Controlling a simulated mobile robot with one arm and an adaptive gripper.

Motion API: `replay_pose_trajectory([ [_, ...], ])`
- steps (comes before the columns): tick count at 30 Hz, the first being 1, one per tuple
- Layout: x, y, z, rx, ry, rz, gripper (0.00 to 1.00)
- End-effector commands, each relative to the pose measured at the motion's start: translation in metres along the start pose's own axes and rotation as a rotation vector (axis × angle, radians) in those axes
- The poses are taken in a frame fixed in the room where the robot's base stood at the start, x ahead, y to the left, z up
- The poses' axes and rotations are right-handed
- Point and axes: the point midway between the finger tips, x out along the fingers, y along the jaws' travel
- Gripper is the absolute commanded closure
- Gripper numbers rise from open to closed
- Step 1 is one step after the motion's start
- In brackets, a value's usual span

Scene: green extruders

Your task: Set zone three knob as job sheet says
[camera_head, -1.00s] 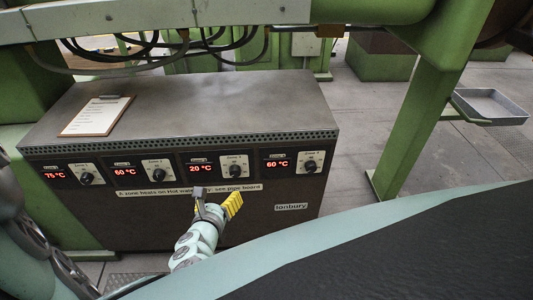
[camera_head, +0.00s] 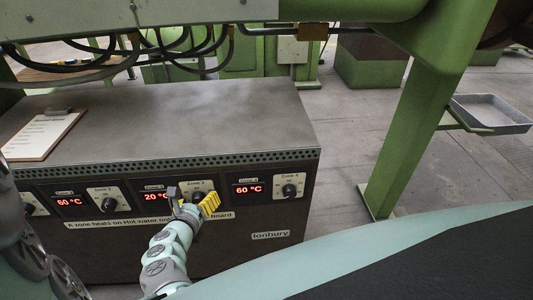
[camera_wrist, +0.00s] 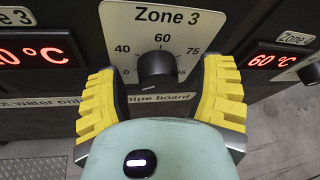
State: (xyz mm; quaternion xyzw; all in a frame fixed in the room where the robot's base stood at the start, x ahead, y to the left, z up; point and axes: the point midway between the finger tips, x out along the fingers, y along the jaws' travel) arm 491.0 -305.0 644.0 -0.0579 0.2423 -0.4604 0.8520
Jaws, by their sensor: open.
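The Zone 3 knob (camera_wrist: 155,68) is black and round, on a white dial plate marked 40, 60 and 75, with lower marks partly hidden. In the wrist view it sits between the yellow-padded fingers of my gripper (camera_wrist: 160,78), which is open with gaps on both sides. In the head view my gripper (camera_head: 192,198) is in front of the Zone 3 dial plate (camera_head: 208,186) and partly covers it. The Zone 3 display (camera_head: 155,197) reads 20 °C. The job sheet (camera_head: 42,134) lies on a clipboard atop the cabinet; its writing is too small to read.
The Zone 4 knob (camera_head: 289,191) is to the right, beside a display reading 60 °C. The Zone 2 knob (camera_head: 109,204) is to the left, also beside 60 °C. A green post (camera_head: 412,140) stands right of the cabinet (camera_head: 225,110), near a grey tray (camera_head: 490,112).

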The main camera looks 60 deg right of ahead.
Motion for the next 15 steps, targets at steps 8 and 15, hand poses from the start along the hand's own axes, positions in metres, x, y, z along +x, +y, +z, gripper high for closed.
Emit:
replay_pose_trajectory([
  [8, 0.0016, 0.0036, -0.0015, 0.001, 0.001, 0.000, 0.31],
  [15, 0.0014, 0.0037, -0.0015, 0.000, 0.001, 0.001, 0.36],
])
